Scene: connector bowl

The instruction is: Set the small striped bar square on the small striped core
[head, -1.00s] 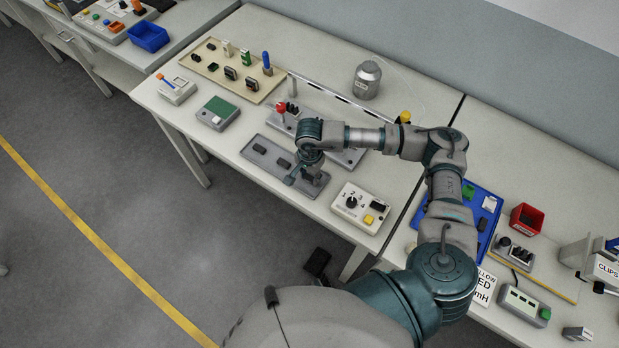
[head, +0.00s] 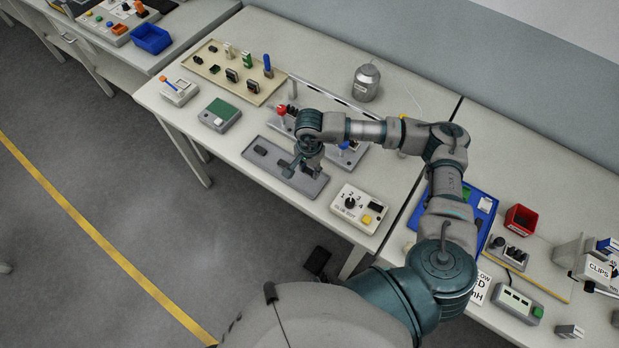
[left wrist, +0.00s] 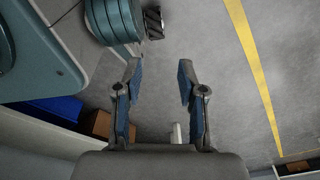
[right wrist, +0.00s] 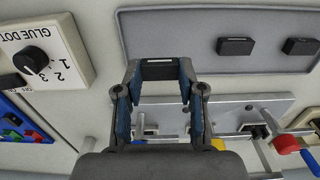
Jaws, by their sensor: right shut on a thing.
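My right gripper (right wrist: 158,78) is shut on a small dark bar (right wrist: 160,70), held crosswise between its fingertips. In the head view my right gripper (head: 302,170) is over the grey tray (head: 313,187). In the right wrist view two other dark bars (right wrist: 235,46) (right wrist: 301,46) lie on this tray. A grey fixture plate (right wrist: 225,108) carries dark cores; I cannot tell which is the small striped one. My left gripper (left wrist: 158,72) is open and empty above the floor.
A white switch box (head: 353,208) stands right of the tray. A beige tray (head: 213,79) with several upright parts is at the back left. A red knob (head: 281,110) rises by the fixture plate, and a metal canister (head: 367,82) stands behind it.

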